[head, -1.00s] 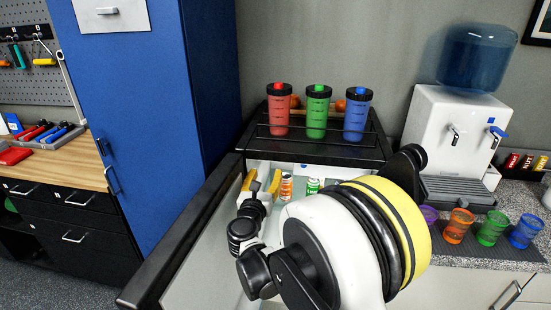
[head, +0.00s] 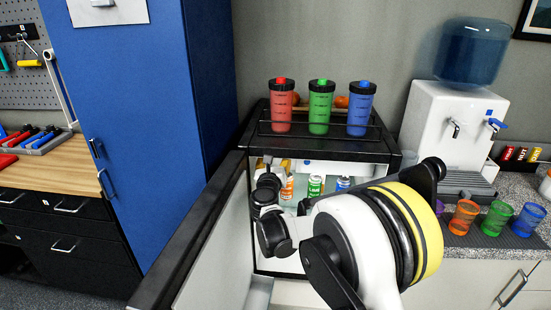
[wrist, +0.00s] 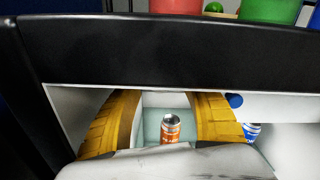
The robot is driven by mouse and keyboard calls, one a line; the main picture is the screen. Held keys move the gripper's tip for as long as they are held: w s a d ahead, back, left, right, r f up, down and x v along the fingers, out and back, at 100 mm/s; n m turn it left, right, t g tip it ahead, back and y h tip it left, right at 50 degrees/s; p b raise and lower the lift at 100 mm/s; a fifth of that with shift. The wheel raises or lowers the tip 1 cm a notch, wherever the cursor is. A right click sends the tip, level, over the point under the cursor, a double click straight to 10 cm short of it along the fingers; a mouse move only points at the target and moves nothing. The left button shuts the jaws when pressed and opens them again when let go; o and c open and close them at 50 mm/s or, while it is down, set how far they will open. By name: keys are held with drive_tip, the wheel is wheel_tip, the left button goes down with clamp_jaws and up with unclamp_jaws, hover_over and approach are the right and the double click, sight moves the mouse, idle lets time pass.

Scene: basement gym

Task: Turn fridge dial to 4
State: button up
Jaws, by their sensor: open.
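The small black-topped fridge (head: 390,160) stands with its door (head: 200,235) swung open toward me. In the wrist view, a small blue round knob-like part (wrist: 235,101) sits on a white housing under the fridge's top edge, just right of my right finger. It may be the dial; no number is readable. My gripper (wrist: 165,100) is open and empty at the fridge opening, its yellow fingers apart. An orange can (wrist: 170,128) shows between them, farther inside. In the head view, the gripper (head: 275,165) is largely hidden by its own wrist.
A green can (head: 315,186) and a blue can (head: 343,183) stand inside the fridge. Red, green and blue shaker bottles (head: 319,110) stand on top. A blue cabinet (head: 140,120) is at left; a water dispenser (head: 445,130) and cups (head: 495,222) are at right.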

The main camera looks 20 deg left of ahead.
drive_tip(key=shift+w, duration=0.1)
clamp_jaws()
drive_tip(key=shift+m, duration=3.9)
